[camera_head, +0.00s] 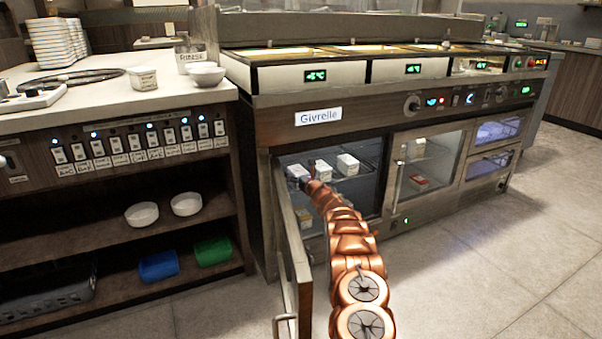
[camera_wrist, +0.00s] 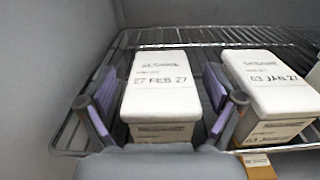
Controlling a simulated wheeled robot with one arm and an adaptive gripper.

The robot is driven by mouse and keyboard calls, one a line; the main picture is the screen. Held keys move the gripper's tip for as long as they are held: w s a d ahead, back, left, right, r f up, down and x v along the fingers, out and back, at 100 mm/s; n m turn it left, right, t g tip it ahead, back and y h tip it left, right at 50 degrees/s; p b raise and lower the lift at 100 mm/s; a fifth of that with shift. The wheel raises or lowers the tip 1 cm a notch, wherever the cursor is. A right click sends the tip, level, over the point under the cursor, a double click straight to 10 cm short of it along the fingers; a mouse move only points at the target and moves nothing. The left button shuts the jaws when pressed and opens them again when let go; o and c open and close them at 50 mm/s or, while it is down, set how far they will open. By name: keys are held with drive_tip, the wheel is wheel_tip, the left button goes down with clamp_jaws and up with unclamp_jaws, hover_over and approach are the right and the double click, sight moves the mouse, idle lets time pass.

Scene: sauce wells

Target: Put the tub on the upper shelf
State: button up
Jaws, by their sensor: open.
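A tub with a white lid (camera_wrist: 158,82) marked "27 FEB 27" stands on the upper wire shelf (camera_wrist: 190,37) inside the fridge. My gripper (camera_wrist: 160,92) is open, with one finger on each side of this tub. The tub appears upright and resting on the wires; its underside is hidden. In the head view my arm reaches through the open fridge door (camera_head: 292,255), and the gripper is small and mostly hidden at the left end of the upper shelf.
A second tub (camera_wrist: 268,82), marked "03 JAN 27", stands close to the right finger. Another white tub (camera_head: 347,164) is farther right on the shelf. A yellowish item (camera_wrist: 258,163) shows below shelf level. The fridge's grey side wall (camera_wrist: 60,70) is to the left.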

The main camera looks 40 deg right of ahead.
drive_tip(key=shift+r, duration=0.25)
drive_tip(key=shift+s+f+p, duration=0.1)
drive_tip(key=shift+s+p, duration=0.2)
drive_tip(key=shift+s, duration=0.05)
drive_tip(key=shift+s+a, duration=0.35)
drive_tip(key=shift+s, duration=0.05)
drive_tip(key=shift+s+a+p, duration=0.1)
drive_tip(key=shift+s+p, duration=0.3)
drive_tip(key=shift+s, duration=0.25)
drive_tip(key=shift+s+a, duration=0.15)
drive_tip(key=shift+s, duration=1.15)
drive_tip(key=p, duration=0.2)
approach(302, 174)
drive_tip(key=shift+w+d+f, duration=0.25)
drive_tip(key=shift+w, duration=0.45)
